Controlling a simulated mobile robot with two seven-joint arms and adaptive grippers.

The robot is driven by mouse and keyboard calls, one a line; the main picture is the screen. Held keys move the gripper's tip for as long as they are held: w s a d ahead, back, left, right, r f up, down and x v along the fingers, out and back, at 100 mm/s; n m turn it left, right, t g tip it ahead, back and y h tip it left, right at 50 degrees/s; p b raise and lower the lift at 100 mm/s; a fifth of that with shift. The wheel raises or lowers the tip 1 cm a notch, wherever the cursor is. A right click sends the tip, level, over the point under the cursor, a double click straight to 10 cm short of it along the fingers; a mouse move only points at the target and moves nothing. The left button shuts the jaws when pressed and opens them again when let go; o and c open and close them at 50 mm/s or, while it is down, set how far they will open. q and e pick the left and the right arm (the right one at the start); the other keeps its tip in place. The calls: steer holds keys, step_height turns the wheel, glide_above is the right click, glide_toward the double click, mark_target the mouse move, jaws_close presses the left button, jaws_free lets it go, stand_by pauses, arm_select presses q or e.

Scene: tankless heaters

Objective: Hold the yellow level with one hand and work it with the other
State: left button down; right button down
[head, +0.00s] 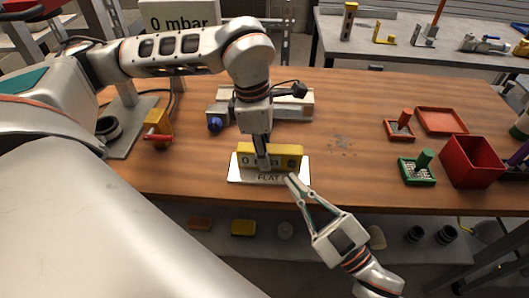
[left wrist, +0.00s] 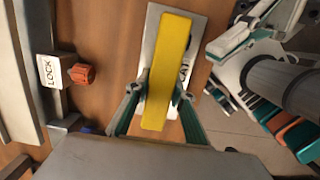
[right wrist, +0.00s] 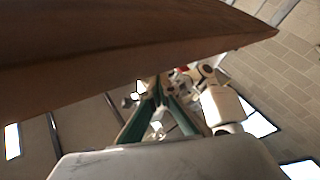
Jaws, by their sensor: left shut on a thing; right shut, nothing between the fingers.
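The yellow level (head: 288,157) stands at the white plate marked FLAT (head: 240,177) near the table's front edge, with a "0" reading on its face. My left gripper (head: 262,160) comes from above and is shut on the level. The left wrist view shows the level (left wrist: 168,70) lengthwise between the fingers of the left gripper (left wrist: 160,95). In the right wrist view the right gripper's fingertips (right wrist: 157,88) are below the table edge (right wrist: 150,75).
A "0 mbar" display (head: 180,14) stands at the back left. A grey device (head: 292,104) lies behind the level. Red trays (head: 440,121), a red bin (head: 473,162) and a green stamp-like block (head: 418,168) are at the right. The table between is mostly clear.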

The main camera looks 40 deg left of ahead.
steer(key=shift+s+d, duration=0.6)
steer(key=shift+s, duration=0.35)
steer(key=shift+s+d, duration=0.55)
steer(key=shift+s, duration=0.4)
arm_select(q)
steer(key=c, duration=1.6)
jaws_free()
steer(key=shift+c, duration=0.2)
steer(key=r, duration=0.7)
steer(key=shift+s+a+r, duration=0.25)
steer(key=shift+a, duration=0.15)
